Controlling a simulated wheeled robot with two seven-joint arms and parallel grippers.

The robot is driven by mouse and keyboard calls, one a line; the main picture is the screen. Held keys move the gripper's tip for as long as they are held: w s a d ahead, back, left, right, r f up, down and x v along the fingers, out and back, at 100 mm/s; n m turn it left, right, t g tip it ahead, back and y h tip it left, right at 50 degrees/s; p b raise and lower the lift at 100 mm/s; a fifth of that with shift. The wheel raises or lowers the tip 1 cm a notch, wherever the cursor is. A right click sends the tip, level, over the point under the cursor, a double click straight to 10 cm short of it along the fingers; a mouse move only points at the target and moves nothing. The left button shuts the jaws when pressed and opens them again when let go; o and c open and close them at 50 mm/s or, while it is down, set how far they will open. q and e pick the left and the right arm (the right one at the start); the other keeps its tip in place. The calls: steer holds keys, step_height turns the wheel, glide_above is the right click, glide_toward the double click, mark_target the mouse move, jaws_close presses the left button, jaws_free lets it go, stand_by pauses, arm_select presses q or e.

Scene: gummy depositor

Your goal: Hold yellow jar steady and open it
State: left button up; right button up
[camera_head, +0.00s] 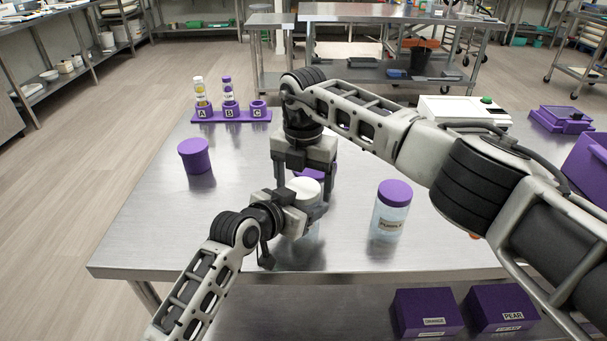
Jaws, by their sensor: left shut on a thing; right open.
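A jar with a white lid (304,186), which I take to be the yellow jar, stands near the middle of the steel table. Its body is mostly hidden by my grippers, and its label cannot be read. My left gripper (299,216) comes in low from the front left and is shut on the jar's body. My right gripper (305,194) points down from above, open, with its fingers on either side of the lid. Whether they touch the lid cannot be told.
A jar labelled PURPLE (391,210) with a purple lid stands to the right. A purple cup (195,156) is at the left. A purple rack (232,115) marked A, B, C holds two vials behind it. A white device (462,110) stands at the back right. The front left tabletop is clear.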

steer(key=c, duration=1)
steer(key=n, duration=0.6)
steer(key=shift+n, duration=0.4)
arm_select(q)
steer(key=shift+a, duration=0.1)
arm_select(e)
steer(key=o, duration=0.9)
steer(key=shift+o, duration=0.9)
